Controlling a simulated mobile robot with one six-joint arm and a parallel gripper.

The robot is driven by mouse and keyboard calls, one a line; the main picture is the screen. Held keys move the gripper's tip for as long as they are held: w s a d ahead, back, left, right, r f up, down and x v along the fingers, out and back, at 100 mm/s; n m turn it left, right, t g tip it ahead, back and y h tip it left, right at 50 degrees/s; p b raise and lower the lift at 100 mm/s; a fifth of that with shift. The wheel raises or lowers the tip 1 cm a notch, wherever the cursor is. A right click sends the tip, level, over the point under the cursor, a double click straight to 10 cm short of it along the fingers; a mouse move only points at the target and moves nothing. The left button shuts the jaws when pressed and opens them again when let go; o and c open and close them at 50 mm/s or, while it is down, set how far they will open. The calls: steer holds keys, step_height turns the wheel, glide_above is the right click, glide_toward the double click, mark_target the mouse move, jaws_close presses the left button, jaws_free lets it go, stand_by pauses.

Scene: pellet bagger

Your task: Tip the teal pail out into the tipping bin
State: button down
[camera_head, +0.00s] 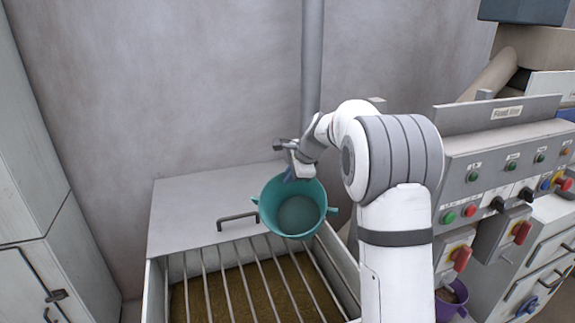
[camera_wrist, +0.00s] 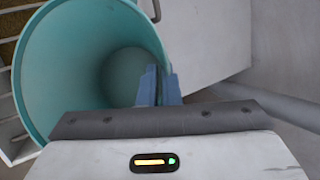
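The teal pail (camera_head: 270,205) hangs over the back part of the tipping bin (camera_head: 154,290), near the bin's grey lid panel. Its open mouth faces my head camera, and its inside looks empty down to the bottom. How far it is tilted is hard to tell. My gripper (camera_head: 290,174) is at the pail's far rim. In the wrist view the pail (camera_wrist: 60,75) fills the left side, and the blue-grey fingers (camera_wrist: 158,88) are close together on its rim. The bin has a barred grate with brown pellets beneath.
A grey lid panel (camera_head: 195,210) with a dark handle (camera_head: 237,219) lies behind the grate. A vertical pipe (camera_head: 312,70) runs up the wall. A control panel (camera_head: 490,170) with buttons stands right, with a purple pail (camera_head: 455,305) below it. A pale cabinet (camera_head: 30,170) stands left.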

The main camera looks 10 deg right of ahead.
steer(key=p, duration=0.1)
steer(key=w+p, duration=0.1)
steer(key=shift+w+d+r+g+p, duration=0.15)
steer(key=shift+d+r+g+p, duration=0.15)
steer(key=shift+r+g+p, duration=0.1)
steer(key=w+f+g+p, duration=0.1)
steer(key=p, duration=0.2)
steer(key=w+d+f+y+p, duration=0.1)
steer(key=p, duration=0.3)
steer(key=shift+w+m+g, duration=0.3)
steer(key=shift+m+g, duration=0.1)
steer(key=shift+w+d+f+g, duration=0.2)
steer(key=shift+w+f+g, duration=0.4)
steer(key=shift+f, duration=0.25)
steer(key=shift+w+d+f+m+g+y, duration=0.2)
steer(key=shift+w+f+g+y, duration=0.1)
steer(key=shift+w, duration=0.15)
steer(key=shift+w+d+f+m+g+y, duration=0.1)
steer(key=shift+w+d+f+g+y, duration=0.1)
steer(key=shift+w+f, duration=0.15)
steer(key=shift+w, duration=0.15)
